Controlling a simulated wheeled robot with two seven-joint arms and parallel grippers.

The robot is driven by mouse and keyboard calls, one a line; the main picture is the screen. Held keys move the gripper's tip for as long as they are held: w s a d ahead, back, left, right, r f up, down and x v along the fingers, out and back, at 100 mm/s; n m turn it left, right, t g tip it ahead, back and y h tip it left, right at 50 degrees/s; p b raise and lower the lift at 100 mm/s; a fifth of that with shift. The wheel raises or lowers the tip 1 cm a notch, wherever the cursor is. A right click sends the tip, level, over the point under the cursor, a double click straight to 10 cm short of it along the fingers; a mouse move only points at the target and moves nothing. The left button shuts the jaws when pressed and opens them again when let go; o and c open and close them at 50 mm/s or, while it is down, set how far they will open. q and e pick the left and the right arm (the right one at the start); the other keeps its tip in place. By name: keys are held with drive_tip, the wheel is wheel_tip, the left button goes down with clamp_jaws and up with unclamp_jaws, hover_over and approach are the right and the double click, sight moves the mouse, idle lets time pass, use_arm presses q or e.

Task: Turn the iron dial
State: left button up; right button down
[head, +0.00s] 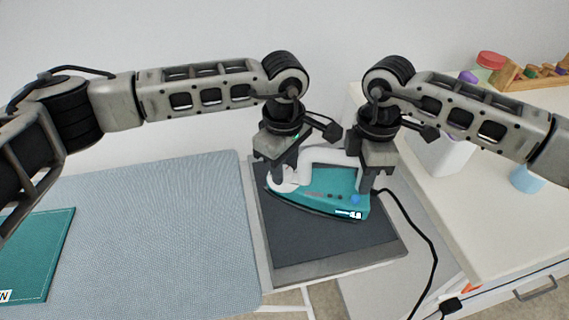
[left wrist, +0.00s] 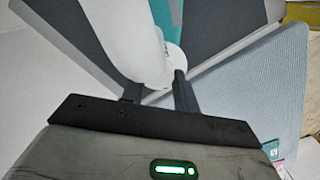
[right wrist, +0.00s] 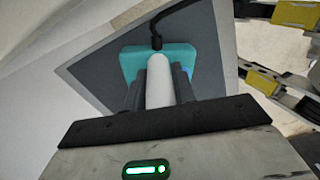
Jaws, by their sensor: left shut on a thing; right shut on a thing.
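The teal iron (head: 335,187) with a white handle (head: 325,156) lies on a dark pad, its tip to the left. A round white dial (head: 283,182) sits at its left end and shows in part in the left wrist view (left wrist: 175,62). My left gripper (head: 278,176) reaches down over that end, its fingers on either side of the white dial; its exact contact is partly hidden. My right gripper (head: 368,180) is shut on the rear of the white handle, which shows between its fingers in the right wrist view (right wrist: 159,78).
The dark pad (head: 290,240) has bare room in front of the iron. A black cord (head: 425,235) runs from the iron's right end. A white cabinet (head: 480,225) stands to the right.

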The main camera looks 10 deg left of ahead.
use_arm(q)
drive_tip(key=shift+r+m, duration=0.1)
drive_tip(key=shift+m, duration=0.4)
idle(0.3)
drive_tip(key=o, duration=1)
wheel_tip(320, 180, up, 12)
